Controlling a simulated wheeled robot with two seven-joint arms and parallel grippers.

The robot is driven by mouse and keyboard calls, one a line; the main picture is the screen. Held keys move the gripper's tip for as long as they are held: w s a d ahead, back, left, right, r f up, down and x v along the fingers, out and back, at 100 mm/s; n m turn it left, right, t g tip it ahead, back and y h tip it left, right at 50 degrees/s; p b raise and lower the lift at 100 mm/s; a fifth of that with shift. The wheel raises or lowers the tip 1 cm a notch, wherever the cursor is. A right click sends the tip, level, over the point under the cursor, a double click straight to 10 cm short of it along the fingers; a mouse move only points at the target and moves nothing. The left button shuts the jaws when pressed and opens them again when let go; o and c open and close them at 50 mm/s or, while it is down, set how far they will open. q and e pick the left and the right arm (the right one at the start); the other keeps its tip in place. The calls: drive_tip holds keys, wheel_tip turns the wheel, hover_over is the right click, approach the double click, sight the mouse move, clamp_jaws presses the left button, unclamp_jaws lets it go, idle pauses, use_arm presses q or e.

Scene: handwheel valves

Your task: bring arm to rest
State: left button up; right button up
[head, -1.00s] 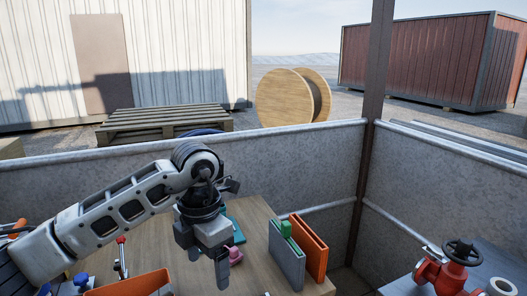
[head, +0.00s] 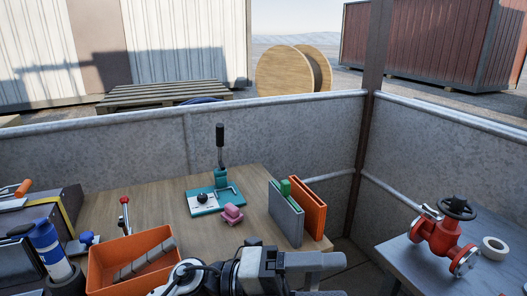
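My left gripper (head: 318,278) is at the bottom middle of the head view, pointing right, low in front of the wooden table (head: 150,201). One finger shows clearly and what looks like the other is cut by the bottom edge. A gap lies between them with nothing in it, so it looks open. It touches none of the things on the table. My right gripper is not in view. A red valve (head: 437,238) with a black handwheel (head: 458,208) stands upright on the grey bench at the right, well apart from my gripper.
A teal lever device (head: 217,195), a pink knob (head: 231,214), grey and orange upright panels (head: 312,205) and an orange bin (head: 130,256) are on the table. A blue bottle (head: 48,248) stands left. A tape roll (head: 494,248) lies by the valve. A grey wall (head: 280,140) runs behind.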

use_arm(q)
drive_tip(key=w+a+f+n+t+y+b, duration=0.25)
drive_tip(key=a+f+n+t+y, duration=0.35)
drive_tip(key=n+t, duration=0.6)
drive_tip(key=w+a+f+n+t+y+b, duration=0.1)
drive_tip(key=w+a+f+n+t+y, duration=0.25)
drive_tip(key=a+f+n+t, duration=0.85)
drive_tip(key=s+a+f+n+g+y, duration=0.2)
drive_tip(key=s+f+n+g+y, duration=0.1)
drive_tip(key=s+f+n+g, duration=0.2)
drive_tip(key=s+a+f+n+g+y+b, duration=0.1)
drive_tip(key=s+f+n+g+y, duration=0.3)
drive_tip(key=f+n, duration=0.4)
drive_tip(key=s+a+g, duration=0.1)
drive_tip(key=s, duration=0.1)
drive_tip(key=shift+s+f+g, duration=0.3)
drive_tip(key=shift+s+f, duration=0.1)
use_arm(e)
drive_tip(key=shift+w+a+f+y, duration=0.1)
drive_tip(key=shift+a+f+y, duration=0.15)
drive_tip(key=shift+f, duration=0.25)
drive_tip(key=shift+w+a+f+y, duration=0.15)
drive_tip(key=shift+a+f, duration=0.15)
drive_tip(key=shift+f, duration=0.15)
